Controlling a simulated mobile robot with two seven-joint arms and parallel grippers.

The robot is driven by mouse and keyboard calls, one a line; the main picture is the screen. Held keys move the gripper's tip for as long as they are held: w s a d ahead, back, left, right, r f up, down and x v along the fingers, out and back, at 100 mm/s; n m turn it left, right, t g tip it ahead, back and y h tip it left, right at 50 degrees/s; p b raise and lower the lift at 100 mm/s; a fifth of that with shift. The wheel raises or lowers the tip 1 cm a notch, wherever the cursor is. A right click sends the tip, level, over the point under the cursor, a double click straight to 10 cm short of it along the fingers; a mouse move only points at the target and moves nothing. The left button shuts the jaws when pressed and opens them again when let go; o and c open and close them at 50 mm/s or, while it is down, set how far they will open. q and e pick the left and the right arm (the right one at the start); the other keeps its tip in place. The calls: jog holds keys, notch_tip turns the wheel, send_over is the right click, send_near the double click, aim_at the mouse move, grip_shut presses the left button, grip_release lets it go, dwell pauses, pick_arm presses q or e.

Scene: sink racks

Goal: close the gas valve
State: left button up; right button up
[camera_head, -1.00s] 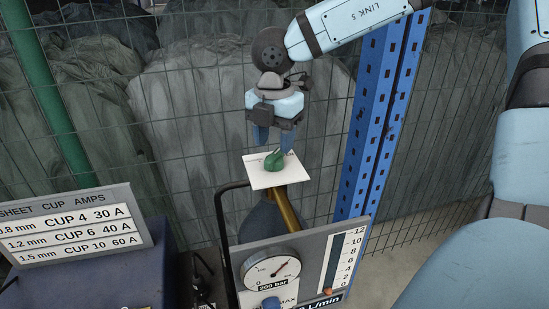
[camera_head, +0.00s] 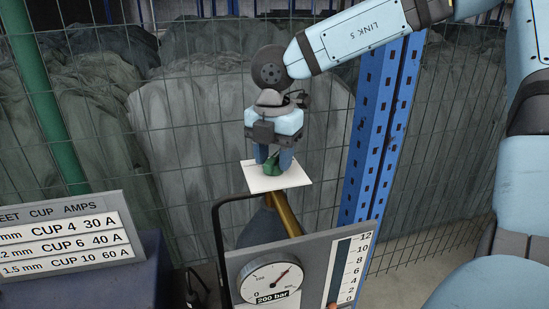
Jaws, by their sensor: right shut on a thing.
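The gas valve's green knob (camera_head: 272,168) sits on a white square plate (camera_head: 287,184) at the top of a brass stem (camera_head: 286,214). My right gripper (camera_head: 273,160) comes down from above with its blue fingers on either side of the knob, shut on it. The fingers partly hide the knob. A round pressure gauge (camera_head: 271,281) below reads near the upper part of its scale, marked 200 bar. My left gripper is not in view.
A black bar frame (camera_head: 219,235) rises left of the stem. A blue rack post (camera_head: 379,130) stands close on the right. A cup amps sign (camera_head: 68,233) is at the left, and wire mesh is behind.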

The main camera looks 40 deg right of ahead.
aim_at(274, 157)
jog(key=n+b, duration=0.1)
jog(key=n, duration=0.1)
jog(key=shift+f+n, duration=0.15)
jog(key=shift+n, duration=0.25)
jog(key=n+b, duration=0.1)
jog(key=n, duration=0.2)
jog(key=shift+b, duration=0.3)
jog(key=n, duration=0.2)
jog(key=shift+n+b, duration=0.3)
jog(key=shift+b, duration=0.05)
jog(key=shift+n, duration=0.7)
jog(key=o, duration=0.6)
jog(key=shift+r, duration=0.2)
jog(key=shift+r+p, duration=0.35)
jog(key=shift+r, duration=0.55)
jog(key=shift+r+p, duration=0.6)
jog(key=shift+r, duration=0.95)
